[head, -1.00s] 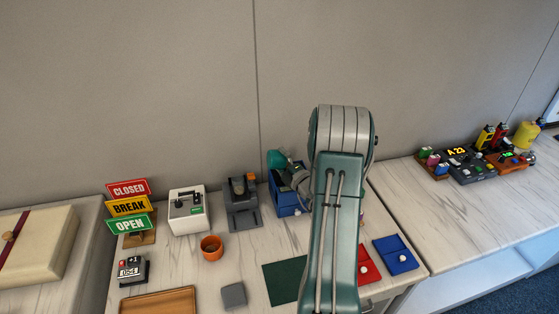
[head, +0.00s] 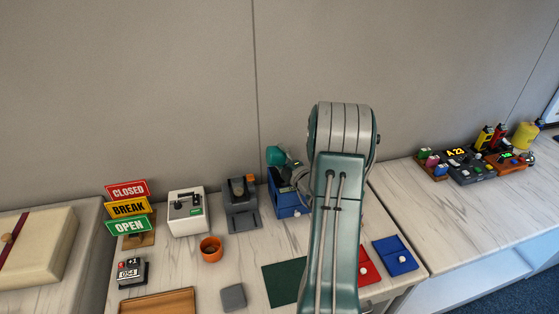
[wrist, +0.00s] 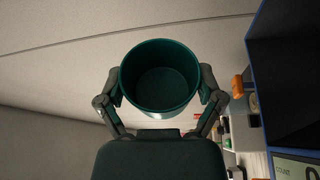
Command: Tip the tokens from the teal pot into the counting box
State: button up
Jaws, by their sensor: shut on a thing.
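The teal pot (head: 276,155) is in my gripper (head: 291,172), raised over the back of the blue counting box (head: 286,205) in the head view. In the wrist view my gripper (wrist: 160,92) has a finger on each side of the pot (wrist: 160,107). The pot's mouth and inside show there, and I see no tokens in it. The counting box (wrist: 248,62) stands at the right of the wrist view, with a dark inside and a display (wrist: 297,168) marked COUNT. Its number is cut off. My arm hides part of the box's right side in the head view.
A grey device (head: 241,205) stands left of the box, with an orange cup (head: 211,249) and a white device (head: 188,212) further left. A dark green mat (head: 282,283) lies in front. Red (head: 368,267) and blue (head: 395,256) trays lie right of my arm.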

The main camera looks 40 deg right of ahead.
jog(key=shift+r, duration=2.6)
